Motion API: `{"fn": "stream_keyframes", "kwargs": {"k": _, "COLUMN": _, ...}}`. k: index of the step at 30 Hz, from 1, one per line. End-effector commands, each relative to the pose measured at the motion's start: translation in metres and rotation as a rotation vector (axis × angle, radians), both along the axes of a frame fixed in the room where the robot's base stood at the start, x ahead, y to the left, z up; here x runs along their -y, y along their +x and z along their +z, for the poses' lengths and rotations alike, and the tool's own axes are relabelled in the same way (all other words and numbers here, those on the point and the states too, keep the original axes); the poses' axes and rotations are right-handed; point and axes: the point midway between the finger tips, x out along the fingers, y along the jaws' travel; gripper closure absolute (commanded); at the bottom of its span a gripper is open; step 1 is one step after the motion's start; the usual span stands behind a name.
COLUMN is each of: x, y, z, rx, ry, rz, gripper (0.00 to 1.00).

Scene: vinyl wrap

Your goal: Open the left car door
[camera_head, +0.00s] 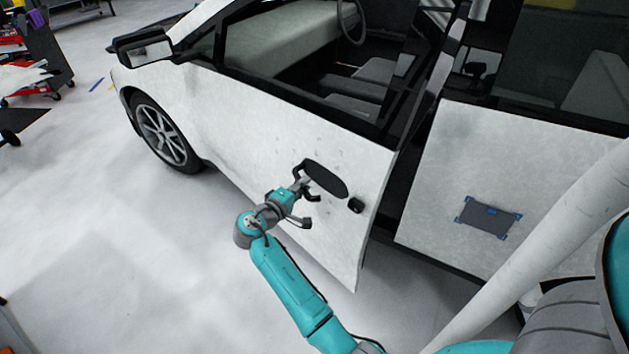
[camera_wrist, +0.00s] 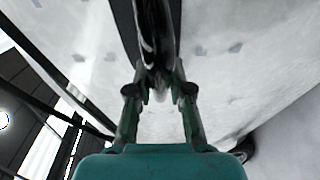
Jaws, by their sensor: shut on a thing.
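The white left car door (camera_head: 262,135) stands ajar, its rear edge swung out from the car body with a dark gap behind it. My gripper (camera_head: 303,180) is at the black door handle area (camera_head: 328,180), near the door's rear edge. In the wrist view my gripper (camera_wrist: 160,90) has its two fingers closed around the glossy dark handle (camera_wrist: 155,35). The exact contact at the fingertips is partly hidden by the handle and the fingers. A small black piece (camera_head: 355,205) sits on the door just behind the handle.
The white rear door (camera_head: 450,150) carries a grey patch (camera_head: 488,217) with blue corners. The side mirror (camera_head: 145,50) and front wheel (camera_head: 160,132) are at the upper left. Red and dark equipment (camera_head: 30,60) stands far left. The pale floor (camera_head: 110,250) left of the door is clear.

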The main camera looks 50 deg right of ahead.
Motion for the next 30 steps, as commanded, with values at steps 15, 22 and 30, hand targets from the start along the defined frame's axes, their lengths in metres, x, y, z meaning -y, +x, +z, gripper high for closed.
{"fn": "stream_keyframes", "kwargs": {"k": 15, "x": -0.13, "y": 0.042, "z": -0.002, "rx": -0.004, "ry": 0.003, "rz": 0.015, "gripper": 1.0}}
{"fn": "stream_keyframes", "kwargs": {"k": 22, "x": -0.158, "y": 0.048, "z": -0.001, "rx": -0.004, "ry": 0.001, "rz": 0.007, "gripper": 1.0}}
{"fn": "stream_keyframes", "kwargs": {"k": 30, "x": -0.159, "y": 0.048, "z": -0.001, "rx": -0.004, "ry": 0.001, "rz": 0.003, "gripper": 1.0}}
